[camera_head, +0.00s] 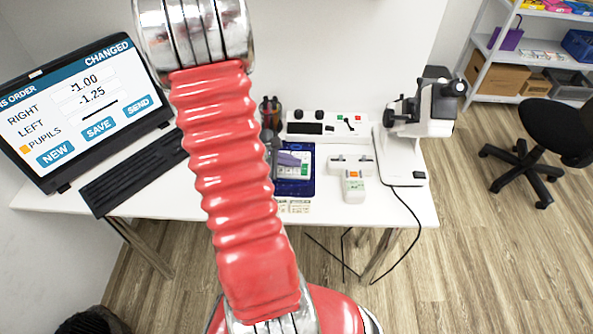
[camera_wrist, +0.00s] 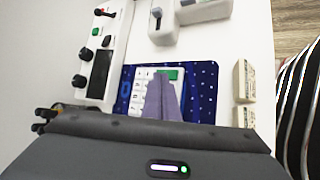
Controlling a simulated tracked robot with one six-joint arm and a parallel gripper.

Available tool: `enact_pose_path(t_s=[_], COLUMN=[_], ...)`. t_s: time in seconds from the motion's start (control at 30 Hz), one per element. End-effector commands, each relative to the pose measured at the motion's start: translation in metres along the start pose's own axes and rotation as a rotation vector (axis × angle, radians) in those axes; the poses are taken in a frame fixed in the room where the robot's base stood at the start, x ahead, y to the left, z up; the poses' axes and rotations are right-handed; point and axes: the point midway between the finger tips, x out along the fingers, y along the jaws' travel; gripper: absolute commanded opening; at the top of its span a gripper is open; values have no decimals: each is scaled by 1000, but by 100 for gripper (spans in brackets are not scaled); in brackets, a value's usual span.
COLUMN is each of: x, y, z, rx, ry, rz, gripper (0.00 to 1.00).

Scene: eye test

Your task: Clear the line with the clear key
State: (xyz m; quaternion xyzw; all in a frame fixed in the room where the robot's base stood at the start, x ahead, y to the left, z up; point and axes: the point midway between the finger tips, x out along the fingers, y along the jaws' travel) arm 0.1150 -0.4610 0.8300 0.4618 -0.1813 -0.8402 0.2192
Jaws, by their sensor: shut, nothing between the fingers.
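A white keypad (camera_wrist: 142,89) with small pale keys and a green key (camera_wrist: 172,73) lies on a dark blue dotted mat (camera_wrist: 205,88). Key labels are too small to read. In the head view the keypad (camera_head: 306,157) is partly covered. My gripper (camera_wrist: 160,78) is shut and empty, its grey-purple fingers over the keypad, tips close to the green key. I cannot tell whether they touch. In the head view my gripper (camera_head: 297,161) is partly behind my arm. The screen (camera_head: 85,105) reads CHANGED, RIGHT -1.00, LEFT -1.25, with a dash at PUPILS and an orange mark beside it.
A white control box (camera_head: 327,127) with knobs stands behind the mat. A white device with an orange button (camera_head: 354,174) and an eye instrument (camera_head: 404,160) stand to the right.

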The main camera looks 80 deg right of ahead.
Motion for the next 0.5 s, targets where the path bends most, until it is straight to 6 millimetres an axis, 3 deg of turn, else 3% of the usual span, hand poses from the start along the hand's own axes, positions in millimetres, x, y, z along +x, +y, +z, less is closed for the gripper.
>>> enact_pose_path(t_s=[0.5], x=[-26], y=[19], z=[19], rx=[1], ry=[0], rz=[1], gripper=[0])
